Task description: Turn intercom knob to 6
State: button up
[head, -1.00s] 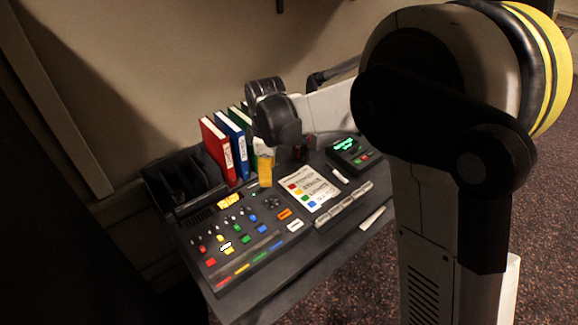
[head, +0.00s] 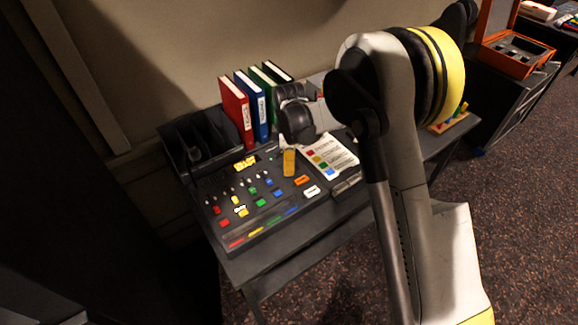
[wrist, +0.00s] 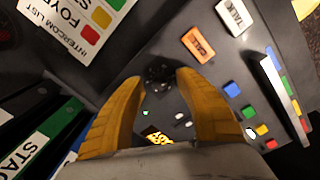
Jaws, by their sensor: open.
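The dark round intercom knob (wrist: 158,73) sits on the black mixing panel in the wrist view, beside the orange CALL button (wrist: 198,45) and the white TALK button (wrist: 232,15). Its pointer and markings are too dark to read. My gripper (wrist: 159,79) is open, with one yellow finger on each side of the knob in the picture. I cannot tell whether they touch it. In the head view my gripper (head: 289,163) is low over the panel (head: 238,220), and the knob is hidden by it. The intercom list card (head: 330,152) lies just right of the gripper.
Red (head: 236,114), blue (head: 251,103) and green binders stand behind my gripper. A black organizer (head: 188,148) is at the back left. Several coloured buttons and small knobs fill the panel's left part. An orange case (head: 505,40) stands far right.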

jog(key=shift+f, duration=0.25)
jog(key=shift+c, duration=0.6)
grip_shut()
